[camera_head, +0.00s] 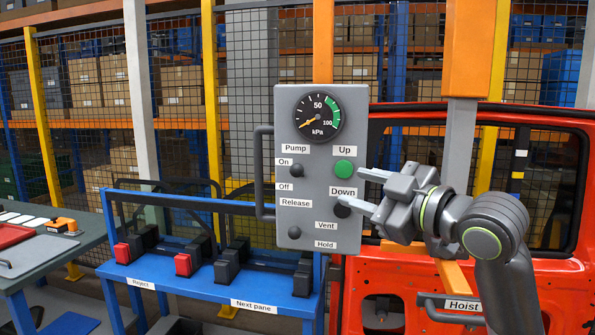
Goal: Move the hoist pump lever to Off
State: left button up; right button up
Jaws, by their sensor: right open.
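The grey hoist control panel (320,108) faces me in the middle of the head view. Its pump lever (297,171) shows as a dark round knob under the Pump label, between the On and Off labels and a little nearer On. My right gripper (357,188) is open and empty, to the right of the pump lever and apart from it. Its fingers point left, over the right part of the panel by the Down label. My left gripper is not in view.
A second dark knob (294,232) sits lower on the panel, beside the Release, Vent and Hold labels. A green Up button (343,167) and a gauge (318,118) are above. A dark handle (258,172) stands out at the left edge. A red door (560,270) is behind my right arm.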

aim_at(301, 171)
jog(key=p+x, duration=0.4)
jog(key=x, duration=1)
jog(key=shift+w+a, duration=0.2)
jog(key=shift+a, duration=0.05)
jog(key=shift+x, duration=0.9)
jog(key=shift+c, duration=0.3)
grip_shut()
